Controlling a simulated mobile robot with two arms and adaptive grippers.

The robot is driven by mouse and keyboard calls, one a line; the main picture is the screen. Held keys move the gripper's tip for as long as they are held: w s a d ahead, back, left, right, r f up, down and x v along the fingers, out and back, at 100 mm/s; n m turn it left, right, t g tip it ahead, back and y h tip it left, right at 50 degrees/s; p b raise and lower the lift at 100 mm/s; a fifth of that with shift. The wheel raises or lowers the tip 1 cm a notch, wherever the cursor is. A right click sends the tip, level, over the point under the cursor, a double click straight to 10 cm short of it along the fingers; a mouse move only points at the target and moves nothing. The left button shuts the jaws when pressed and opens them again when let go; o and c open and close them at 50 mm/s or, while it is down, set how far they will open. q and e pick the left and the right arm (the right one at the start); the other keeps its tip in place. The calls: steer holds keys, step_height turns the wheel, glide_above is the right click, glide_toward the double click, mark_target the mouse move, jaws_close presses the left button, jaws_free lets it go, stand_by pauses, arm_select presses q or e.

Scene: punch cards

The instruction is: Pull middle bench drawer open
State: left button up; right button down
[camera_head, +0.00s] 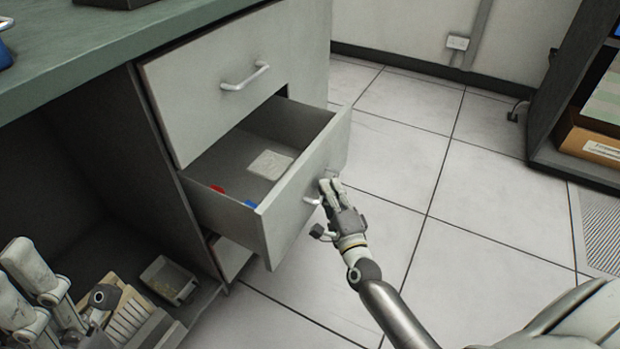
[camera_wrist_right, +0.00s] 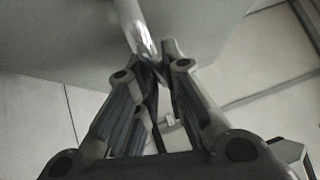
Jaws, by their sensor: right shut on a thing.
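The middle bench drawer (camera_head: 288,217) stands pulled out of the bench, with its inside showing. A pale block or pad (camera_head: 271,164), a red item (camera_head: 217,189) and a blue item (camera_head: 250,204) lie in it. My right gripper (camera_head: 327,188) is at the drawer front, shut on the drawer handle (camera_head: 312,200). In the right wrist view the silver handle (camera_wrist_right: 137,30) runs down to between the fingertips (camera_wrist_right: 158,72). The fingers hide part of the handle. My left gripper (camera_head: 22,285) is at the lower left, near the open lower bay; its fingers look apart.
The closed top drawer (camera_head: 215,90) with its handle (camera_head: 245,77) is above. A small grey tray (camera_head: 168,280) and a file-like stack (camera_head: 125,310) are at lower left. A dark shelf (camera_head: 560,110) stands at right. The tiled floor (camera_head: 400,140) between is clear.

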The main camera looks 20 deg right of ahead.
steer(key=s+d, duration=0.6)
steer(key=s, duration=0.2)
steer(key=shift+s+d+p, duration=0.25)
steer(key=shift+p, duration=0.15)
steer(key=c, duration=1.5)
jaws_free()
steer(key=shift+c, duration=0.2)
steer(key=s, duration=0.4)
steer(key=s+a+f, duration=0.1)
steer(key=s, duration=0.6)
steer(key=shift+s+a+f, duration=0.3)
steer(key=shift+s+f, duration=0.05)
steer(key=shift+s, duration=0.05)
